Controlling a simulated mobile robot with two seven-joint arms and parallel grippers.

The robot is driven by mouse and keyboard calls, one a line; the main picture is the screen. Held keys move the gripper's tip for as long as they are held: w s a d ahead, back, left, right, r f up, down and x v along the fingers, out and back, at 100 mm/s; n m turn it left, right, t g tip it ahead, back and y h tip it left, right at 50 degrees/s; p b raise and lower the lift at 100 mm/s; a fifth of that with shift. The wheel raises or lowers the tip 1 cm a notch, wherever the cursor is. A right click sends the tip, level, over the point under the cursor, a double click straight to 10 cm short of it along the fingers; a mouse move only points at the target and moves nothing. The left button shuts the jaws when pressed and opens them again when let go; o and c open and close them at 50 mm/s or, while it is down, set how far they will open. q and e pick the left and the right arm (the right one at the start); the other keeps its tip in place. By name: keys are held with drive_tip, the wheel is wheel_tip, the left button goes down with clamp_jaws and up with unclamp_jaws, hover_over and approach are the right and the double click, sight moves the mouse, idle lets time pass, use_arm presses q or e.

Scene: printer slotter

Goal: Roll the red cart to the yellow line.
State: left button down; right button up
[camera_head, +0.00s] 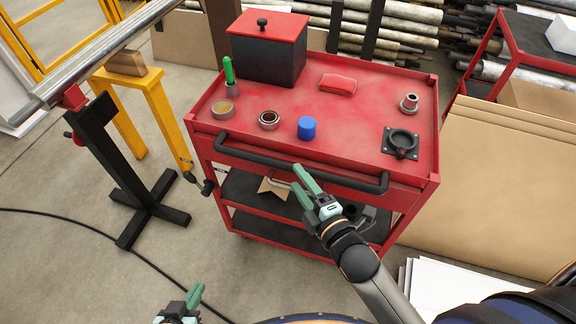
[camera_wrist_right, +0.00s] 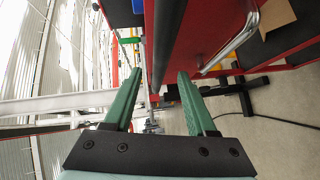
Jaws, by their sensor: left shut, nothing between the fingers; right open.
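The red cart (camera_head: 350,100) stands upright in the middle of the head view, with a black push handle (camera_head: 262,155) along its near edge. My right gripper (camera_head: 295,176) is open at the near side of the cart, its fingertips at the handle's lower edge in the head view. In the right wrist view, the open fingers (camera_wrist_right: 157,82) point along the cart's red side and a dark bar (camera_wrist_right: 163,40); whether the bar lies between them I cannot tell. My left gripper (camera_head: 195,299) is shut and empty at the bottom left, away from the cart. No yellow line on the floor is visible.
The cart top carries a black box with red lid (camera_head: 268,50), a blue cap (camera_head: 307,128) and several small parts. A yellow trestle (camera_head: 160,110) and black stand (camera_head: 140,195) are left. Cardboard (camera_head: 500,185) leans right. A black cable (camera_head: 120,250) crosses otherwise open floor.

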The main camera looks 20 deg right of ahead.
sight(292, 172)
drive_tip(key=x, duration=0.5)
drive_tip(key=shift+w+a, duration=0.1)
drive_tip(key=shift+w, duration=0.3)
drive_tip(key=shift+f, duration=0.1)
clamp_jaws()
idle(1.0)
